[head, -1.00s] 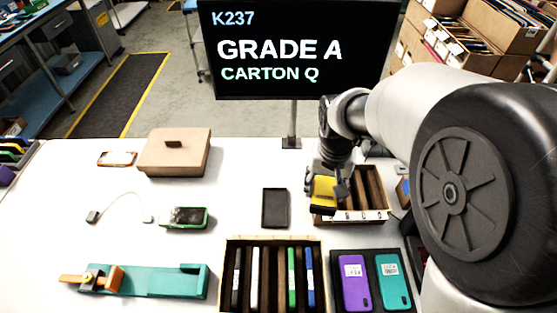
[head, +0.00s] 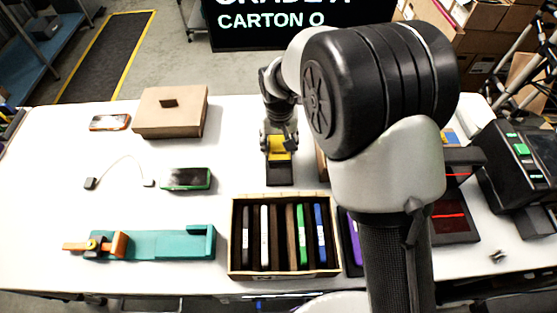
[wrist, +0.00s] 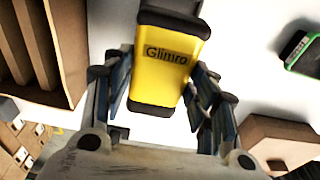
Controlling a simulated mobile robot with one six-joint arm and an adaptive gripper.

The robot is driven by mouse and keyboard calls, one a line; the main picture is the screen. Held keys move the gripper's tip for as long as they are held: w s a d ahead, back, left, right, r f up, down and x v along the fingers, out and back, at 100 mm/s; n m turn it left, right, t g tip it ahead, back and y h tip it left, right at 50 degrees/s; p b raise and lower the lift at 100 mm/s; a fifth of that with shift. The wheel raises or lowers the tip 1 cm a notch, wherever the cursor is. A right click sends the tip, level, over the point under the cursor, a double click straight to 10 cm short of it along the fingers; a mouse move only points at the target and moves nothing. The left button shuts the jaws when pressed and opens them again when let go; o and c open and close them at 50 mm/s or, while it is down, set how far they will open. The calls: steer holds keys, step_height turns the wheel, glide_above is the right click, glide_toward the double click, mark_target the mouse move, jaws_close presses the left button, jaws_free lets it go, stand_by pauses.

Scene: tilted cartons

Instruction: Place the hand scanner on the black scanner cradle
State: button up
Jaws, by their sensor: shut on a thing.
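My gripper (head: 278,139) is shut on the yellow hand scanner (head: 280,153), which has dark ends. In the wrist view the scanner (wrist: 168,75) is between the fingers, with "Glimro" on its face. In the head view it overlaps the far part of a flat black rectangle, which looks like the scanner cradle (head: 280,177). The near part of the cradle shows below it. I cannot tell whether the scanner touches the cradle or is held above it.
A carton (head: 234,240) with several upright devices stands in front of the cradle. A green-edged device (head: 187,179) lies to its left, with a lidded brown box (head: 170,112) behind. My arm hides much of the right side. White table is clear between the green-edged device and cradle.

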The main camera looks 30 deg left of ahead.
mark_target(279, 147)
step_height(279, 147, down, 8)
steer(key=shift+r+b, duration=0.25)
steer(key=shift+b, duration=0.6)
steer(key=shift+r, duration=0.1)
steer(key=o, duration=0.5)
steer(key=shift+f, duration=0.25)
steer(key=o, duration=0.4)
steer(key=shift+o, duration=0.2)
steer(key=shift+r, duration=0.1)
steer(key=r+p, duration=0.1)
steer(key=r, duration=0.3)
steer(key=s+r+p, duration=0.1)
steer(key=r, duration=0.3)
steer(key=r+p, duration=0.1)
steer(key=r, duration=0.3)
steer(key=shift+s+d+r, duration=0.1)
steer(key=shift+s+d, duration=0.05)
steer(key=shift+d, duration=0.15)
